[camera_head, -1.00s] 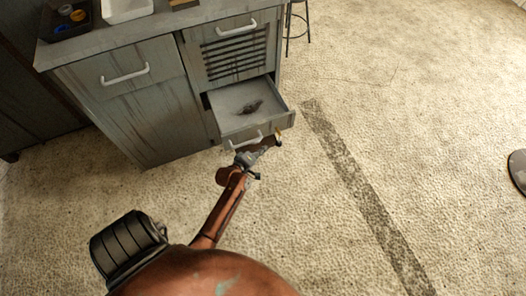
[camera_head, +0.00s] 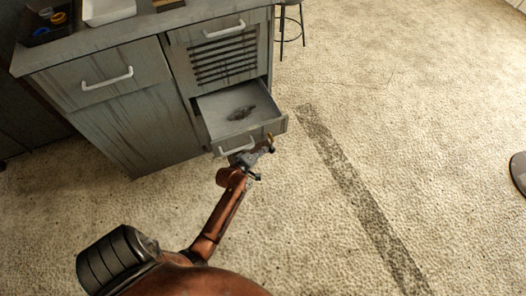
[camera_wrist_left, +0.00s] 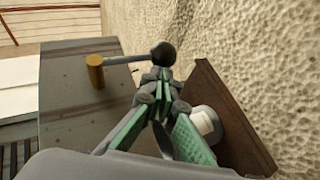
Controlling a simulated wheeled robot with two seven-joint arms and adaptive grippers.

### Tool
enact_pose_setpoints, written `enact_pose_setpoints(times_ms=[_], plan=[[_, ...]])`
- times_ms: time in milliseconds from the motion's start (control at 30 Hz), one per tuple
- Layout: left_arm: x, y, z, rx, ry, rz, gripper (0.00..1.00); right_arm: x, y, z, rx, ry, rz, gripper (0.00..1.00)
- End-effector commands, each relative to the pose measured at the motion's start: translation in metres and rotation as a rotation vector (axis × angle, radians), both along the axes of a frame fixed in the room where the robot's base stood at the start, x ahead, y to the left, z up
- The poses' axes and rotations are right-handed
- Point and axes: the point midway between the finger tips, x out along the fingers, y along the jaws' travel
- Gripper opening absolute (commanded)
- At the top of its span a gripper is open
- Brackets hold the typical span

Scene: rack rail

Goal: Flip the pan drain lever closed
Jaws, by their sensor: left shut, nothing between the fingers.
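The drain lever shows in the left wrist view as a grey rod (camera_wrist_left: 121,59) with a brass pivot (camera_wrist_left: 95,71) and a dark ball knob (camera_wrist_left: 163,54). The rod lies roughly crosswise in that view. In the head view the brass part (camera_head: 270,137) is small, at the right front of the pulled-out pan (camera_head: 213,125). My left gripper (camera_wrist_left: 161,80) is shut and empty, its fingertips close to the knob. I cannot tell whether they touch it. It also shows in the head view (camera_head: 262,155), low before the pan. My right gripper is not in view.
A dark object (camera_head: 241,113) lies in the pan.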

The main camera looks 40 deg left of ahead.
Motion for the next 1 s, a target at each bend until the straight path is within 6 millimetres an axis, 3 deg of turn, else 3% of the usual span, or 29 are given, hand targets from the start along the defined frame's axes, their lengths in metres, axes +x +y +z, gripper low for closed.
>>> enact_pose_setpoints(times_ms=[1000], plan=[[0.025, -0.020, -0.010, -0.054, -0.124, -0.018, 0.00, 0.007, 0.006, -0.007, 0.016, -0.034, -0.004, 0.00]])
